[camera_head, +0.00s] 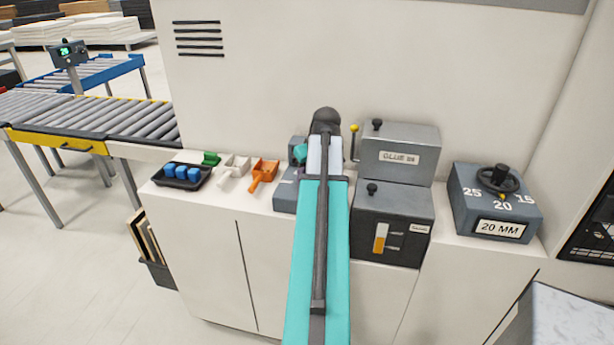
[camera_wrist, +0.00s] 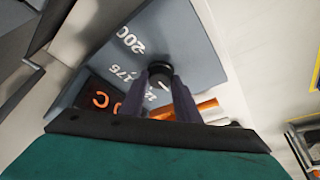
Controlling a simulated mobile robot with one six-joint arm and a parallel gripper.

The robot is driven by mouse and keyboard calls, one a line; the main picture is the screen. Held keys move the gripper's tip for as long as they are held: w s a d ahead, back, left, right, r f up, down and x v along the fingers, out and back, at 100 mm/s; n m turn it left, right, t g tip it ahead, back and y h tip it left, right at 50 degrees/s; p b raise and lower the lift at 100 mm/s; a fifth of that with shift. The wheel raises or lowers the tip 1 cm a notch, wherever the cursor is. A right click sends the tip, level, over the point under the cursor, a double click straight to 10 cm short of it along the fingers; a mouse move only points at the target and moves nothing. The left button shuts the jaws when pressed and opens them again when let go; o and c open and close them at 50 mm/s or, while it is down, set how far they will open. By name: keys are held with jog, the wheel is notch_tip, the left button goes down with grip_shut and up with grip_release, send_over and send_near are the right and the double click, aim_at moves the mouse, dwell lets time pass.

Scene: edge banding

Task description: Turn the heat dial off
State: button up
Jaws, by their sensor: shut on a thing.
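The heat dial (camera_wrist: 160,70) is a dark round knob on a grey box (camera_wrist: 190,40) in the wrist view. White numbers 200 and 175 sit beside the knob, and another is partly hidden. My gripper (camera_wrist: 163,88) is shut on the knob, with one dark finger on each side. A light mark shows on the knob, but I cannot tell which setting it points at. A dark display with orange characters (camera_wrist: 99,100) is partly covered by my gripper. In the head view the grey box (camera_head: 284,196) is mostly behind my arm, and the knob is hidden.
Right of my arm stand a grey glue box (camera_head: 400,180) and a lower box with an orange gauge (camera_head: 372,240). A 20 MM dial box (camera_head: 497,215) is further right. Left are an orange scoop (camera_head: 262,174), a white scoop (camera_head: 234,169) and a black tray (camera_head: 180,177) with blue blocks.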

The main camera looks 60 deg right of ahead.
dwell(0.4)
jog(key=o, duration=1)
jog(key=shift+o, duration=0.2)
jog(key=shift+r, duration=0.15)
jog(key=b+v, duration=0.3)
jog(key=v, duration=1)
jog(key=shift+r, duration=0.2)
jog(key=shift+s, duration=0.15)
